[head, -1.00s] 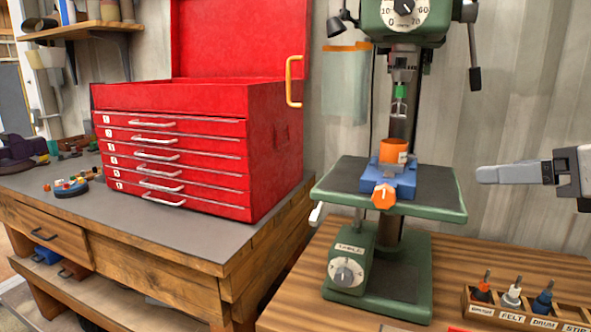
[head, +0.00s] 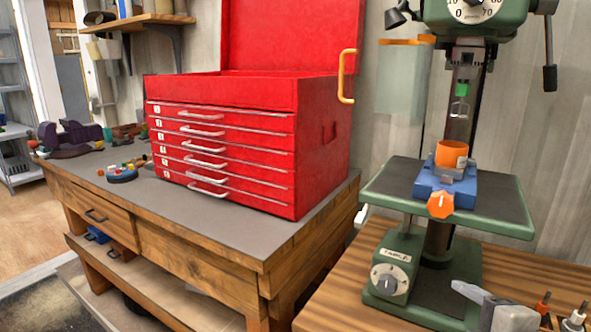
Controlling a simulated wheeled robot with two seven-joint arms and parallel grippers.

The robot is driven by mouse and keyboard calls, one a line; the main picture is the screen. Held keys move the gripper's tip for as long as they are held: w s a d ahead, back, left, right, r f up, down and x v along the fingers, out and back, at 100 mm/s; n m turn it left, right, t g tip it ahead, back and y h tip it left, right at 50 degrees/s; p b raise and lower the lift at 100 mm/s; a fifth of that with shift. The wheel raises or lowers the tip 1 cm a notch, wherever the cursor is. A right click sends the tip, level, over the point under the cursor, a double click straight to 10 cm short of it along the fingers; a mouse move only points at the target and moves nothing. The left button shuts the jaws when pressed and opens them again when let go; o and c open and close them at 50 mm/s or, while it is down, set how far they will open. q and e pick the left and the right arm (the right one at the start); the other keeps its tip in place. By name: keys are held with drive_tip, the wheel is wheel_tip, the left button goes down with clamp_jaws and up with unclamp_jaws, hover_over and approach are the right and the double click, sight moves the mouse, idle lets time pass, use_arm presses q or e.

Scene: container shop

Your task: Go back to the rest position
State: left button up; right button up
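My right gripper (head: 482,302) is at the lower right of the head view, low in front of the green drill press (head: 437,264). Only its pale finger and part of its grey body show, from the side. Whether it is open or shut cannot be told, and nothing is seen in it. My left gripper is not in view. An orange cylinder (head: 450,153) stands in the blue vise (head: 447,183) on the drill press table (head: 505,210), below the raised chuck. The gripper is apart from the cylinder.
A red tool chest (head: 320,150) with its lid up stands on the wooden workbench (head: 200,262). A purple object (head: 72,140) and small coloured parts lie at the bench's left. Bits (head: 575,318) stand at the lower right edge. Open floor (head: 30,215) shows at left.

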drive_tip(key=s+a+f+m+g+h, duration=0.1)
drive_tip(key=s+a+f+m+g, duration=0.1)
drive_tip(key=s+f+m+g, duration=0.5)
drive_tip(key=s+a+f+m+g, duration=0.3)
drive_tip(key=s+f+m, duration=0.6)
drive_tip(key=s+f, duration=0.25)
drive_tip(key=w+a+f+n+t+y, duration=0.1)
drive_tip(key=w+a+f+t+y, duration=0.1)
drive_tip(key=w+a+f+t, duration=0.3)
drive_tip(key=shift+f+t, duration=0.8)
drive_tip(key=shift+f, duration=0.2)
drive_tip(key=shift+w, duration=0.15)
